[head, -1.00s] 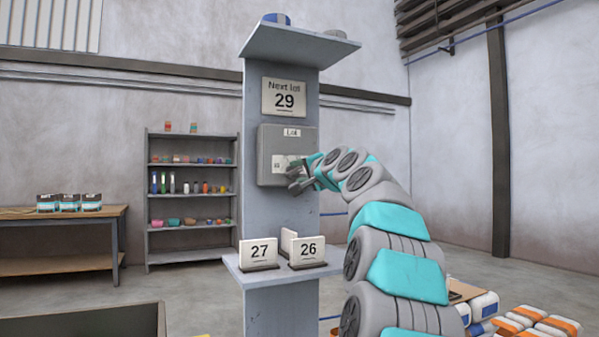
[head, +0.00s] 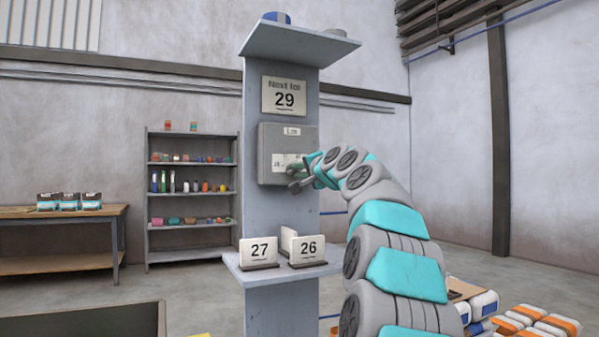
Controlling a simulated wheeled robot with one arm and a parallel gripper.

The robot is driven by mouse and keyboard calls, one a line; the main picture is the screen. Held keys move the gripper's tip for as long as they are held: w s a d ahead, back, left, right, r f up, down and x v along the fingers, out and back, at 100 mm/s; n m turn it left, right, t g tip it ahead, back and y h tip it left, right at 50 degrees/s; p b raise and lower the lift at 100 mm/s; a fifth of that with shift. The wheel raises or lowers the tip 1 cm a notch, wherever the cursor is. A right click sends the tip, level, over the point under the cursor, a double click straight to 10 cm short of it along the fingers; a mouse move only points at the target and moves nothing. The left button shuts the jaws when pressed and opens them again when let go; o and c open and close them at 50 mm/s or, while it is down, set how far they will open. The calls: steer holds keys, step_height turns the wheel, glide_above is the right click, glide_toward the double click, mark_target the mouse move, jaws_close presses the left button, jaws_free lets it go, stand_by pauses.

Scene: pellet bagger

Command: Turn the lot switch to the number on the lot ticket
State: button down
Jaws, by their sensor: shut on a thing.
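The lot ticket (head: 285,96) on the grey post reads "Next lot 29". Below it is the grey lot switch box (head: 271,146), with a "Lot" label (head: 292,132) at its top and a pale plate (head: 281,161) low on its front. My gripper (head: 296,181) is at the lower right of the box front, shut on the switch knob. The knob is hidden behind my fingers and wrist. The marks on the pale plate are too small and partly covered to read, so I cannot tell the switch's setting.
Number cards 27 (head: 259,250) and 26 (head: 307,249) stand on the post's small shelf (head: 282,273), with another card behind them. A rack (head: 191,193) and a wooden bench (head: 62,213) stand at the back left. Bags (head: 527,318) lie at the lower right.

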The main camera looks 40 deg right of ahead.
steer(key=shift+f+n+b, duration=0.15)
steer(key=shift+n+b, duration=0.25)
steer(key=shift+n, duration=0.1)
steer(key=n+b, duration=0.2)
steer(key=shift+n, duration=0.4)
steer(key=shift+n+b, duration=0.45)
steer(key=shift+n, duration=1.95)
steer(key=c, duration=0.9)
jaws_free()
steer(key=shift+o, duration=0.2)
steer(key=shift+s+b, duration=0.1)
steer(key=shift+b, duration=0.2)
